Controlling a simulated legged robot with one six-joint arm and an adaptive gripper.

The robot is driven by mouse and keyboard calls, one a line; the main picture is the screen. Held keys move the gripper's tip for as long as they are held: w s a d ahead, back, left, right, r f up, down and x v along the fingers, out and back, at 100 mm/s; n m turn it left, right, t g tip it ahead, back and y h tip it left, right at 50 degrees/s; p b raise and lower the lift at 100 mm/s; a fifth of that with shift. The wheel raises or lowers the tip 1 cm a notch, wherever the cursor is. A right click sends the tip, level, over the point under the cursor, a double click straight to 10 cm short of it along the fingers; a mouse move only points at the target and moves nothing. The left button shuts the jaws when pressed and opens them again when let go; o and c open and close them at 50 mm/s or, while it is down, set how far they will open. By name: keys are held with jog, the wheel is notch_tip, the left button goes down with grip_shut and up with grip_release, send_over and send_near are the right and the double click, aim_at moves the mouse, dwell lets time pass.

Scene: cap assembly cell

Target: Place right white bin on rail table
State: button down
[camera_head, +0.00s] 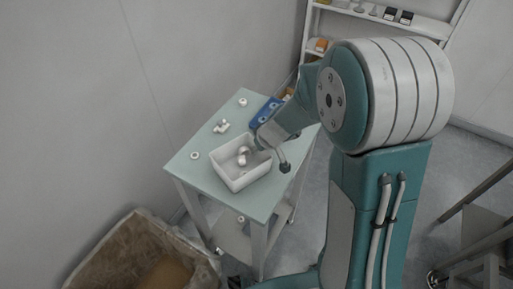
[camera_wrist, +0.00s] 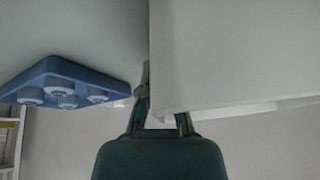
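A white bin (camera_head: 250,178) stands upright on a small pale green table (camera_head: 262,208). A few small white and metallic pieces (camera_head: 242,158) lie in it. My gripper (camera_head: 271,155) is at the bin's right rear edge, with one dark finger hanging outside the bin. In the wrist view the bin's pale wall (camera_wrist: 235,55) fills the upper right. My gripper's fingers (camera_wrist: 165,110) are spread apart there, close to the wall's edge. I cannot tell whether they touch it. I cannot tell which table is the rail table.
A blue tray with round knobs (camera_head: 265,112) lies on the table behind the bin, also seen in the wrist view (camera_wrist: 66,84). Loose white fittings (camera_head: 221,127) lie on the tabletop. A lined carton (camera_head: 120,252) stands at lower left. A shelf (camera_head: 385,20) is at the back.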

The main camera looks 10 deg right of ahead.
jog(key=shift+d+f, duration=0.15)
jog(key=c, duration=0.8)
grip_release()
jog(key=shift+d, duration=0.1)
jog(key=shift+a, duration=0.25)
jog(key=shift+r, duration=0.45)
jog(key=v, duration=1.1)
jog(key=s+d+r+m+h, duration=0.1)
jog(key=s+r+m, duration=0.1)
jog(key=s, duration=0.4)
jog(key=s+d+r+m+t+h, duration=0.1)
jog(key=s+d+r+m, duration=0.1)
jog(key=s+r, duration=0.3)
jog(key=s+d+r+m+h, duration=0.1)
jog(key=s+r, duration=0.2)
jog(key=s, duration=0.5)
jog(key=shift+s+d+r+m, duration=0.15)
jog(key=shift+s+d+m, duration=0.2)
jog(key=shift+m, duration=0.05)
